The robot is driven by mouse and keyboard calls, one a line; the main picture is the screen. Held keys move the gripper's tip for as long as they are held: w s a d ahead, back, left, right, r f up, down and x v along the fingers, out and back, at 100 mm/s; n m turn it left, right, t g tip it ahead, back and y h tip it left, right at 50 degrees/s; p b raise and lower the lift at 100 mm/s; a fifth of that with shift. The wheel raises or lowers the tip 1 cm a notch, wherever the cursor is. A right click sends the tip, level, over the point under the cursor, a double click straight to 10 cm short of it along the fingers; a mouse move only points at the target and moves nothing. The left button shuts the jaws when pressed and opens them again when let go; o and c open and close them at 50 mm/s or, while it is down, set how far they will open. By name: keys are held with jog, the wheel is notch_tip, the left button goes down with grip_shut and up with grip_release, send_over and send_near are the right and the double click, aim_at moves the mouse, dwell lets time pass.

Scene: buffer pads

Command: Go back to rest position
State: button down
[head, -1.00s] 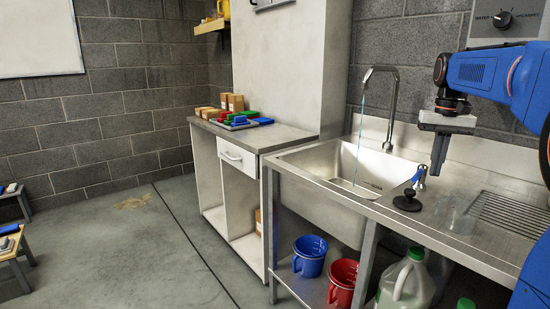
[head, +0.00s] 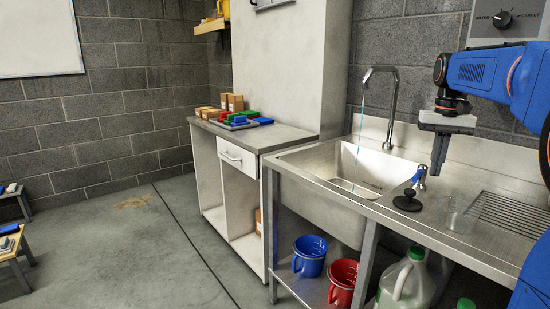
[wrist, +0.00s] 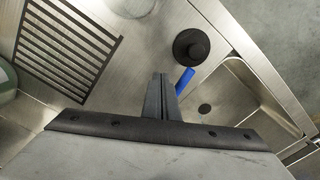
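My gripper (head: 436,172) points down above the steel counter, just right of the sink. Its two dark fingers lie together with nothing between them; they also show in the wrist view (wrist: 162,95). A blue-handled lever (head: 419,178) stands beside the fingers, on or behind a black round base (head: 407,201). In the wrist view the blue handle (wrist: 185,80) is just right of the fingers, and the black round piece (wrist: 191,46) is beyond them. Whether the fingers touch the handle cannot be told.
The sink (head: 345,172) has a tall tap (head: 392,105) with water running. A clear cup (head: 461,216) and a drain grille (head: 505,214) are on the counter. Colored pads (head: 240,121) lie on the cabinet top. Blue (head: 309,257) and red (head: 342,281) mugs stand below. The left floor is open.

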aim_at(421, 173)
jog(key=shift+f, duration=0.1)
dwell(0.7)
jog(key=shift+f, duration=1.5)
jog(key=shift+w+a, duration=0.2)
jog(key=shift+a, duration=0.4)
jog(key=shift+w+a, duration=0.2)
jog(key=shift+a, duration=0.4)
jog(key=shift+w+a, duration=0.35)
jog(key=shift+a, duration=0.05)
notch_tip(421, 173, up, 7)
